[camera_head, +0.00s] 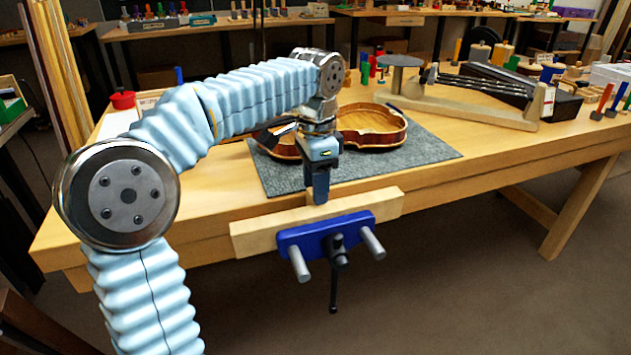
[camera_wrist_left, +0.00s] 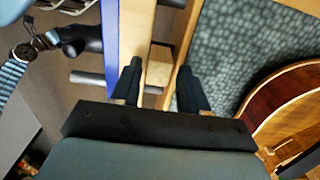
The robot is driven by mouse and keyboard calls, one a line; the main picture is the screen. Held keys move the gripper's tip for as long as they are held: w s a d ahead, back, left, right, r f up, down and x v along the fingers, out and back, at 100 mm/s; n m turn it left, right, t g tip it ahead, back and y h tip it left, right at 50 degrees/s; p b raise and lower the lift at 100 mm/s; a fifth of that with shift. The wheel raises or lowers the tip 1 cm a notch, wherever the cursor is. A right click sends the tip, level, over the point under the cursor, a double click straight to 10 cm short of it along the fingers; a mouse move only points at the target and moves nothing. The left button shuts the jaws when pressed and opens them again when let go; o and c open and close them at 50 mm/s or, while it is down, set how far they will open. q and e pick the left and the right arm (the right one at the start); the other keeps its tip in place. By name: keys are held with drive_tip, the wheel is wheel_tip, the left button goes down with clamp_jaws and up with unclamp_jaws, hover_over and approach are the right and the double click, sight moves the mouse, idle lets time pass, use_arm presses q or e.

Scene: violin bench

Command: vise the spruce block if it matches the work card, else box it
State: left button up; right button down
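A small pale wood block (camera_wrist_left: 160,57), apparently the spruce block, shows in the left wrist view in the gap between the vise's wooden jaw and the bench edge. The vise (camera_head: 325,237) has a blue front plate and a pale wooden jaw (camera_head: 370,207) on the bench's front edge. My left gripper (camera_head: 320,198) points down over the vise; in the left wrist view its fingers (camera_wrist_left: 159,72) are apart, on either side of the block. I cannot tell whether they touch it. In the head view the gripper hides the block. My right gripper is out of view. I cannot make out the work card.
A violin body (camera_head: 375,125) lies on a grey mat (camera_head: 430,147) just behind the vise. A round grey stand (camera_head: 400,62), a wooden rack with dark rods (camera_head: 480,95) and a black case (camera_head: 565,105) stand at the back right. The bench's front right is clear.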

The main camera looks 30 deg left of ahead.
use_arm(q)
drive_tip(key=shift+o, duration=0.9)
drive_tip(key=shift+r, duration=0.3)
wheel_tip(320, 180, up, 13)
drive_tip(key=p, duration=0.1)
drive_tip(key=shift+r, duration=0.1)
